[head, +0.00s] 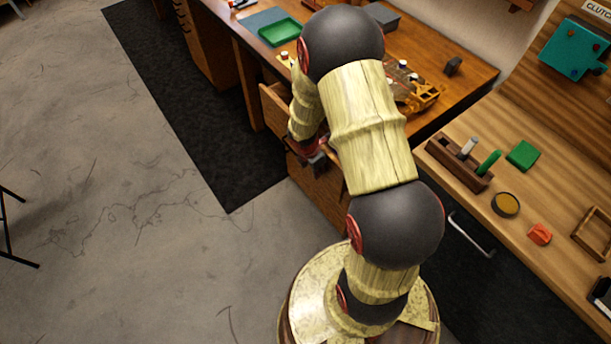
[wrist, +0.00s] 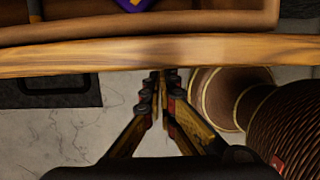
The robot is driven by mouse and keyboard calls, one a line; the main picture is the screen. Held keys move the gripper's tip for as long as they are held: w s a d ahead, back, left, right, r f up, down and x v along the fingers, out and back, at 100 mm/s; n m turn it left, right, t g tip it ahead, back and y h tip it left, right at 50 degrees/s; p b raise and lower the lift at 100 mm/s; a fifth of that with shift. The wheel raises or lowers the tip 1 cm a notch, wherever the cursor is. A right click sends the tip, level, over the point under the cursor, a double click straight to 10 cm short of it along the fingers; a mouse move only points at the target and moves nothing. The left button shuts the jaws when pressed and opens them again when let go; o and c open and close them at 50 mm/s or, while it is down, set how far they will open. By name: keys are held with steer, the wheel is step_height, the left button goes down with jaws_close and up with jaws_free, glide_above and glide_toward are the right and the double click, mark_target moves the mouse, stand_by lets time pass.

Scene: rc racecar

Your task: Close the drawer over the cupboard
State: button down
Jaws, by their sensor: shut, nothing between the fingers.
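The wooden drawer (head: 273,106) stands pulled out under the desk top in the head view, partly hidden behind my arm. The wooden cupboard (head: 318,192) is below it, with its front partly covered by my arm. In the wrist view, the drawer's front board (wrist: 80,55) runs across the upper picture, and part of its inside shows beyond. My gripper (wrist: 160,76) is shut and empty, its fingertips right at the board's lower edge in the picture; I cannot tell if they touch. The gripper (head: 318,160) also shows in the head view, in front of the cupboard.
A purple item (wrist: 135,4) lies in the drawer. The desk holds a green tray (head: 280,32) and an orange car chassis (head: 420,97). A workbench (head: 470,208) with a tool block stands at right. The grey floor (head: 130,220) at left is mostly clear.

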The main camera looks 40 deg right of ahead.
mark_target(328, 164)
steer(key=shift+w+d+p, duration=0.15)
steer(key=shift+d+p, duration=0.65)
steer(key=shift+d, duration=1.75)
steer(key=shift+a, duration=0.1)
